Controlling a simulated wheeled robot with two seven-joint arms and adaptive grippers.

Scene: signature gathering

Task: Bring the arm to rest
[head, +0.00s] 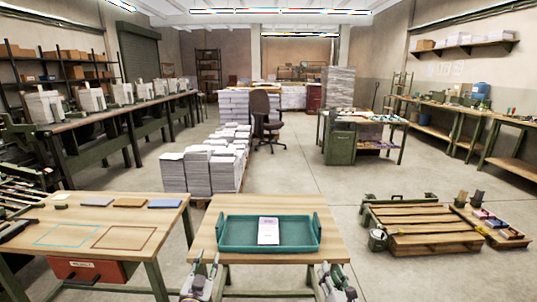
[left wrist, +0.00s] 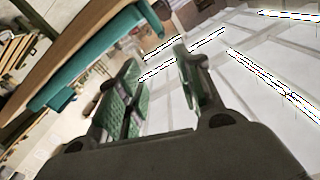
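My left gripper (head: 207,264) is low in the head view, at the front left edge of the middle table. In the left wrist view my left gripper (left wrist: 157,72) points upward, with its two green-padded fingers apart and nothing between them. My right gripper (head: 335,271) is at the front right edge of the same table; its fingers look spread and I see nothing in them. A teal tray (head: 235,248) lies on the middle table (head: 328,215), beyond both grippers, with a white printed booklet (head: 268,231) in it. The tray is apart from both grippers.
A left table (head: 75,214) has blue and brown outlined rectangles and several flat pads. Open floor lies between the middle table and the pallet.

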